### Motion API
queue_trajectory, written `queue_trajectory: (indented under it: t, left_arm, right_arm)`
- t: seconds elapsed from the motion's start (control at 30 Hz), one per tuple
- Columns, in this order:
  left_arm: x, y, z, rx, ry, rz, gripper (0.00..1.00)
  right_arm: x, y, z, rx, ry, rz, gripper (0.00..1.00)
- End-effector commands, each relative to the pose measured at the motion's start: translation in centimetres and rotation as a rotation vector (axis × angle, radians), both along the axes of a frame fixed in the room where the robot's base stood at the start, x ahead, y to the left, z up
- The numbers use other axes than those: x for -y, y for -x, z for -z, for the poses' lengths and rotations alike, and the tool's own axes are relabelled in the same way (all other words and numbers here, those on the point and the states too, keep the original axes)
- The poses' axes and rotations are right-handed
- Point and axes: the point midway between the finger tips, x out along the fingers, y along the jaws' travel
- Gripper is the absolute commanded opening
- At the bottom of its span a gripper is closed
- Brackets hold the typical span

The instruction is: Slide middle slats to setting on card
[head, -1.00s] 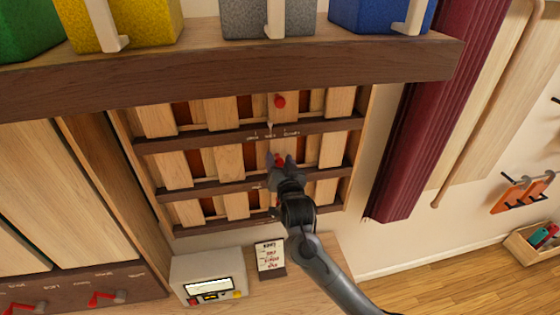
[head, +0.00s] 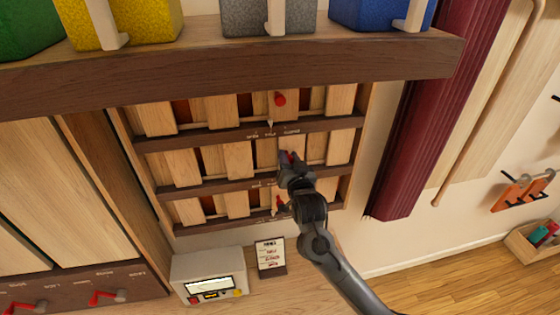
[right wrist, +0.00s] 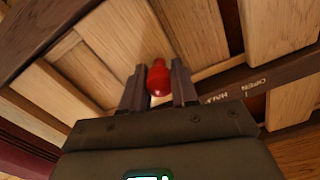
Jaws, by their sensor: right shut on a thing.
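My right gripper (head: 289,158) is shut on the red knob (right wrist: 158,78) of the middle row of slats (head: 211,160). In the right wrist view the knob sits between the two fingers (right wrist: 157,84). The middle slats stand over their openings, with hardly any red-brown gap showing. The small card (head: 270,257) stands below the slats; its writing is too small to read. A marked rail (head: 345,124) runs above the middle row, and OPEN and HALF can be read on a rail in the wrist view. My arm hides the middle row's pointer. My left gripper is not in view.
The top row has its own red knob (head: 280,99) and shows red-brown gaps. The bottom row's red knob (head: 281,203) is just left of my arm. A grey box with a display (head: 208,276) stands left of the card. A dark shelf edge (head: 230,75) overhangs the slats.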

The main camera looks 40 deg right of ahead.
Motion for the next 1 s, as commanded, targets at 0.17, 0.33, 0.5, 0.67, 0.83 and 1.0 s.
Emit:
queue_trajectory:
  t: [0.17,0.33,0.5,0.67,0.83,1.0]
  left_arm:
    - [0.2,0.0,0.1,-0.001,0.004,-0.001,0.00]
    - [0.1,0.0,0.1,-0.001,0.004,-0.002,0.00]
    - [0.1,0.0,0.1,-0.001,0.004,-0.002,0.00]
    - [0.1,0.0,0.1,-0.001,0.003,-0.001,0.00]
    - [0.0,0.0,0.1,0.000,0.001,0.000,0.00]
    - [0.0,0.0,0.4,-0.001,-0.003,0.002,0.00]
  right_arm:
    - [1.6,0.9,-0.1,0.003,0.001,0.007,0.00]
    - [1.7,0.9,-0.2,0.004,0.000,0.009,0.00]
    - [1.7,0.9,-0.2,0.005,0.000,0.009,0.45]
    - [1.6,0.8,-0.2,0.003,0.001,0.006,0.54]
    - [1.5,0.8,-0.1,0.001,0.001,0.005,0.54]
    - [1.0,1.5,0.1,0.002,0.001,0.003,0.54]
